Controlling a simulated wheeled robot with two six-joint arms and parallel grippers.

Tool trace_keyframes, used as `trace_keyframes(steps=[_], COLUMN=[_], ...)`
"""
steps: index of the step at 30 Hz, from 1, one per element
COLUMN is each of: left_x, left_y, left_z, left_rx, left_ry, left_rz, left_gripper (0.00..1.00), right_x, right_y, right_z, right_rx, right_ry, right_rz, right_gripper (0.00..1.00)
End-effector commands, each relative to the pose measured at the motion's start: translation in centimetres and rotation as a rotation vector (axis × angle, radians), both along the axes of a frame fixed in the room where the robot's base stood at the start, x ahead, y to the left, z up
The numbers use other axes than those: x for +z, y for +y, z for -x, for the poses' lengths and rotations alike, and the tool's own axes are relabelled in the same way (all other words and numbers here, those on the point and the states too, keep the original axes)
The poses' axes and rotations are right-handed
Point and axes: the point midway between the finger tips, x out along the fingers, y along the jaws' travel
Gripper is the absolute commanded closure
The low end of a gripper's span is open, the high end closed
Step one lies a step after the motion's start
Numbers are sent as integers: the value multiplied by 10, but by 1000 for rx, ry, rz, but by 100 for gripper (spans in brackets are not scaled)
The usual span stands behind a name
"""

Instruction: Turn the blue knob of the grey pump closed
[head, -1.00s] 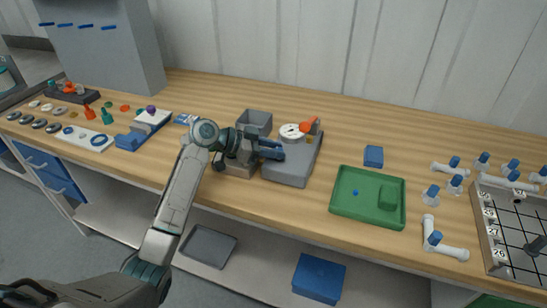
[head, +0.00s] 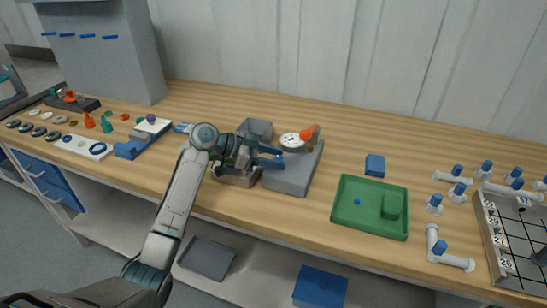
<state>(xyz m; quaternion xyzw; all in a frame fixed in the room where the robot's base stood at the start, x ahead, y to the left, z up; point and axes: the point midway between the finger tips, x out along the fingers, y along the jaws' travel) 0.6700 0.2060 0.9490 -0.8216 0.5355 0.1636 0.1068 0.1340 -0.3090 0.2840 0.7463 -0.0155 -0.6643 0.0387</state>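The grey pump (head: 292,179) stands in the middle of the bench, with a round white gauge (head: 291,140) and an orange handle (head: 309,133) at its back. My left gripper (head: 276,156) is at the pump's left side. Its two blue fingers are spread apart and point right, toward the pump. I cannot make out the blue knob; the gripper may be covering it, or it blends with the blue fingers. Whether the fingers touch the pump is too small to tell. My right gripper is not in view.
A grey bin (head: 256,128) stands behind my gripper, and a tan-grey box (head: 237,178) sits below it. To the right are a green tray (head: 345,217), a blue block (head: 375,166) and white fittings with blue caps. Bare bench lies between pump and tray.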

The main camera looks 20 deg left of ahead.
Motion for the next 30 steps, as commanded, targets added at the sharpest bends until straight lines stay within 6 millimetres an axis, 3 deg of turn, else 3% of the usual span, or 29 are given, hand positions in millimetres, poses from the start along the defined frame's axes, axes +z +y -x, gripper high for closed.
trace_keyframes(steps=[11,13,24,30], left_x=[1,2,26,36], left_y=[4,10,65,85], left_z=[1,4,28,37], left_rx=[1,2,2,2], left_ry=[0,0,-1,0], left_rz=[-1,-1,-4,-2], left_gripper=[51,51,51,51], right_x=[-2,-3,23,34], right_y=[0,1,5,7], right_z=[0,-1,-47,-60], right_rx=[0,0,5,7], right_ry=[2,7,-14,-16], right_rz=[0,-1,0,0], right_gripper=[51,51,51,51])
